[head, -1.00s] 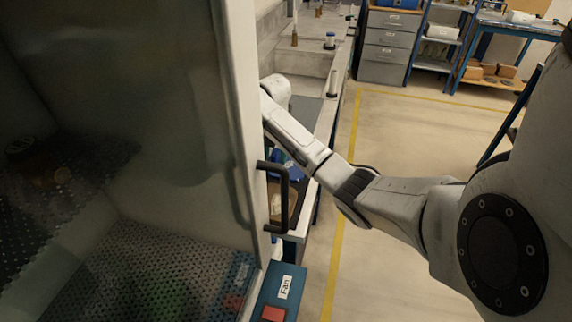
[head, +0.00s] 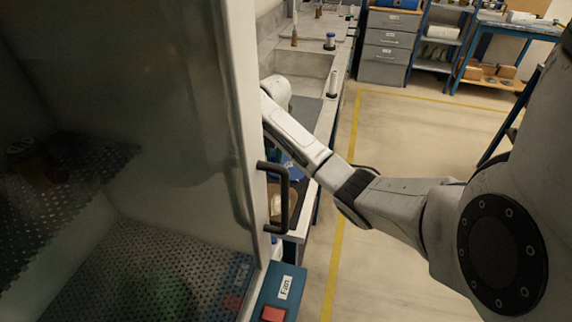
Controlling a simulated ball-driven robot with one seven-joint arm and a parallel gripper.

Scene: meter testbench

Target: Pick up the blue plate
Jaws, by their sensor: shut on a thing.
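My arm reaches from the right toward the cabinet door's frame, and its far end goes out of sight behind that frame. My gripper is hidden there, so its fingers and anything between them cannot be seen. A blue thing (head: 291,169) shows in part below my forearm, on the bench behind the door handle. Most of it is covered by the arm and the handle, and I cannot tell if it is the blue plate. No whole blue plate shows.
A glass-fronted cabinet with a black handle (head: 284,197) fills the left. A fan switch box (head: 279,293) is below it. The bench has a sink (head: 300,66) and a small bottle (head: 330,41). Drawers (head: 388,46) stand behind. The marked floor at right is clear.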

